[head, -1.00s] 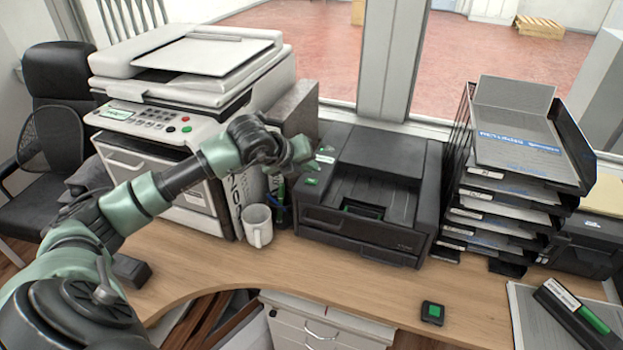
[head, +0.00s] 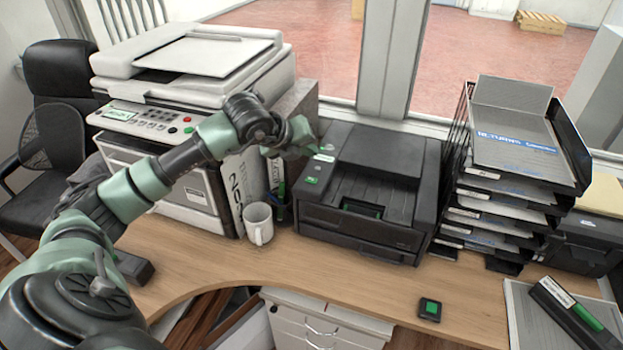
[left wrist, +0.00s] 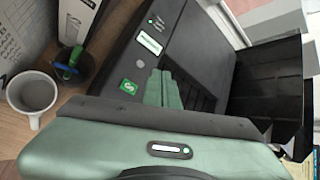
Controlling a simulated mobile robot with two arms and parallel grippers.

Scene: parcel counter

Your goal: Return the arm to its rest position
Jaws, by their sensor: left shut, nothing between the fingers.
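My left arm (head: 145,187) reaches in from the left over the counter. Its gripper (head: 312,145) is shut and empty, just above the left rear part of the black printer (head: 378,190). In the left wrist view, the green fingers (left wrist: 162,90) are together over the printer (left wrist: 190,45), beside its green button (left wrist: 128,87) and white label. Whether they touch the printer I cannot tell. My right gripper is in neither current view.
A large copier (head: 185,80) stands at the left, with a white mug (head: 259,224) and a pen cup before it. A stack of trays (head: 510,190) stands right of the printer. A small black device (head: 430,309) lies at the front edge. Counter between is clear.

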